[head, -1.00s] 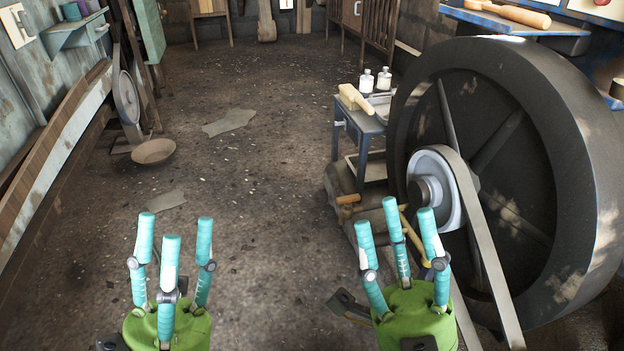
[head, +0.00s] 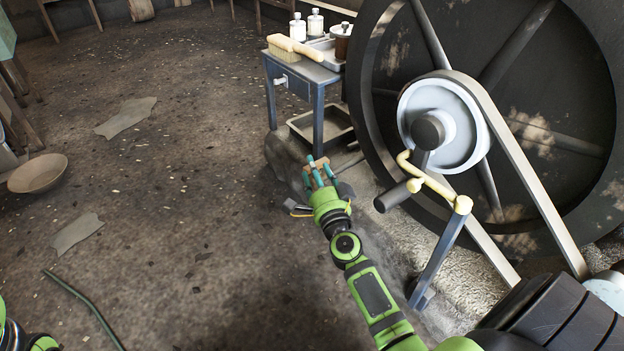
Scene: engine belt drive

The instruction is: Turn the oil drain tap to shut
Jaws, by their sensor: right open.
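My right gripper (head: 318,168) is open at the low stone block (head: 287,160) left of the big wheel. Its teal fingers point away from me, around or just in front of a small brown piece (head: 318,160). This piece looks like the wooden handle of the oil drain tap, mostly hidden by the fingers. I cannot tell whether the fingers touch it or how the tap is turned. My left gripper is out of view; only a bit of my left arm shows at the bottom left corner.
A large dark flywheel (head: 395,95) with a belt (head: 530,180) stands at the right. A yellow crank (head: 430,186) on a post is right of my right arm. A small blue table (head: 290,72) with a brush and bottles stands behind.

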